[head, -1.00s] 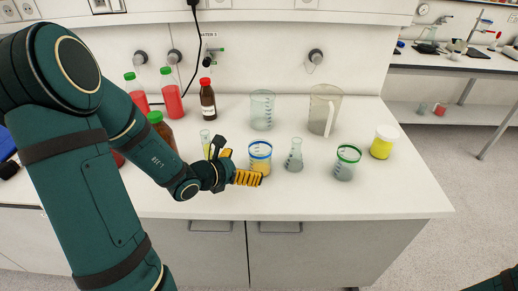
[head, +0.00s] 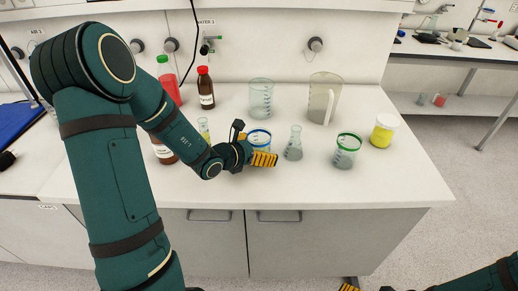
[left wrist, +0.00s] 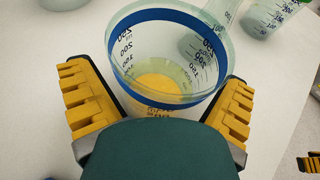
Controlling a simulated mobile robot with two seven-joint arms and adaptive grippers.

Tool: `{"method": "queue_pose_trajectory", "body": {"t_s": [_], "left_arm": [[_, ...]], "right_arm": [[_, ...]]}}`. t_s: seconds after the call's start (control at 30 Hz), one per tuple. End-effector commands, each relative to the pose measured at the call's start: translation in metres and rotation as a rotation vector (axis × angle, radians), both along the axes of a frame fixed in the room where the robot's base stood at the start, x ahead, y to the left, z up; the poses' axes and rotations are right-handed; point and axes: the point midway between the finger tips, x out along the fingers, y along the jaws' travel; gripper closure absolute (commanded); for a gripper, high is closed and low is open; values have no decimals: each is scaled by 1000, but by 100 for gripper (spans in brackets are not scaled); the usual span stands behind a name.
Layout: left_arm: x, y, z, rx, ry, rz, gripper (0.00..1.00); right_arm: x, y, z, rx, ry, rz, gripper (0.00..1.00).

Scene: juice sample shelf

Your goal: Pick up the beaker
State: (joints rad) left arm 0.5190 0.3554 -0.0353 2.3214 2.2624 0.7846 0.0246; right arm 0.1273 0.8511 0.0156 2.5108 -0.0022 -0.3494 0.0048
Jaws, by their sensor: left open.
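The beaker with the blue rim (head: 259,136) stands on the white bench and holds something yellow at the bottom. In the left wrist view the blue-rimmed beaker (left wrist: 165,50) fills the middle, with printed scale marks. My left gripper (head: 251,146) is open around it, with one yellow finger in front and the other at its back left. In the left wrist view my left gripper's fingers (left wrist: 160,108) lie on both sides of the beaker, with gaps. Part of my right gripper (head: 350,286) shows at the bottom edge of the head view; its opening is unclear.
A conical flask (head: 294,145) stands close right of the beaker, then a green-rimmed beaker (head: 346,153) and a yellow jar (head: 383,132). Behind are a large beaker (head: 261,99) and a pitcher (head: 319,100). Bottles, including a red-capped one (head: 206,90), stand left. The front bench strip is clear.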

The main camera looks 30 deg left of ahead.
Motion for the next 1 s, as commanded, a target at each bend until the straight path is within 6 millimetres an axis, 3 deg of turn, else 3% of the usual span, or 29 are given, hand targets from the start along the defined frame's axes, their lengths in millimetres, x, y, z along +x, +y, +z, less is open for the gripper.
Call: {"method": "queue_pose_trajectory", "body": {"t_s": [0.03, 0.07, 0.2, 0.27, 0.73, 1.0], "left_arm": [[0, 0, 0, 0, 0, 0, 0], [0, 0, 0, 0, 0, 0, 7], [0, 0, 0, 0, 0, 0, 56], [0, 0, 0, 0, 0, 0, 74], [0, 0, 2, 0, -2, 0, 74], [0, 1, 16, 0, -4, 1, 74]], "right_arm": [[0, 0, 0, 0, 0, 0, 0], [0, 0, 0, 0, 0, 0, 0], [0, 0, 0, 0, 0, 0, 0], [0, 0, 0, 0, 0, 0, 0], [0, 0, 1, 0, 0, 0, 0], [-1, 0, 5, 0, 2, 1, 0]]}}
